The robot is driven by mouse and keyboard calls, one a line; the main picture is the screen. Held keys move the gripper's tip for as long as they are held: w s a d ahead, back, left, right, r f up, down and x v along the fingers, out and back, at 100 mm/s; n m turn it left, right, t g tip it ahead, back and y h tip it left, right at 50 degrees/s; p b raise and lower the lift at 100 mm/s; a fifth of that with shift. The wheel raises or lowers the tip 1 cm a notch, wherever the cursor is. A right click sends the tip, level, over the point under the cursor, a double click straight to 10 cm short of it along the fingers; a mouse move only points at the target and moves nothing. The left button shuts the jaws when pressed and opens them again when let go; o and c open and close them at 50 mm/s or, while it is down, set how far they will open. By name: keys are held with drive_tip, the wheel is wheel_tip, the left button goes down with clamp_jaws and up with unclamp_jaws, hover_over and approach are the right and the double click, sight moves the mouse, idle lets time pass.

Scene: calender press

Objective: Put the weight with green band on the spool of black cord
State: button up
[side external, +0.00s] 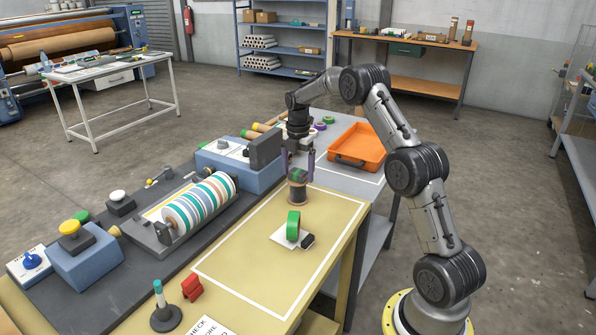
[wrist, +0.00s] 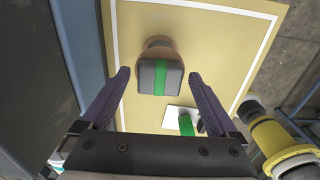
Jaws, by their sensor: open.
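The weight with green band (wrist: 160,77) is a dark grey block with a green stripe across its middle. It sits on top of the spool of black cord (side external: 297,194), which stands upright on the yellow table top. In the wrist view the spool's brown rim (wrist: 157,45) shows past the far edge of the weight. The weight also shows small in the side view (side external: 298,176). My gripper (side external: 298,167) is open above the spool, pointing down. In the wrist view its fingers (wrist: 159,74) appear on either side of the weight, with a gap at both sides.
An orange tray (side external: 357,147) stands behind to the right. The striped roller press (side external: 200,200) is to the left. The yellow table inside the white outline is mostly clear.

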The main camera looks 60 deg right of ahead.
sight(298, 171)
wheel_tip(298, 171, up, 11)
drive_tip(key=s+a+r+m+t, duration=0.1)
drive_tip(key=s+a+r+m, duration=0.3)
drive_tip(key=a+r, duration=0.55)
drive_tip(key=s+a+r+m+t, duration=0.2)
drive_tip(key=s+a+m, duration=0.3)
drive_tip(key=s+a, duration=0.4)
drive_tip(key=s+a+f+m+t, duration=0.1)
drive_tip(key=s+a+f+m, duration=0.2)
drive_tip(key=s, duration=0.5)
drive_tip(key=s+a+f+m+t, duration=0.1)
drive_tip(key=s+a+f+m, duration=0.2)
drive_tip(key=s+a+m, duration=0.3)
drive_tip(key=s+a, duration=0.1)
drive_tip(key=s, duration=0.1)
drive_tip(key=shift+s+a+f+t, duration=0.25)
drive_tip(key=shift+s+f+t, duration=0.05)
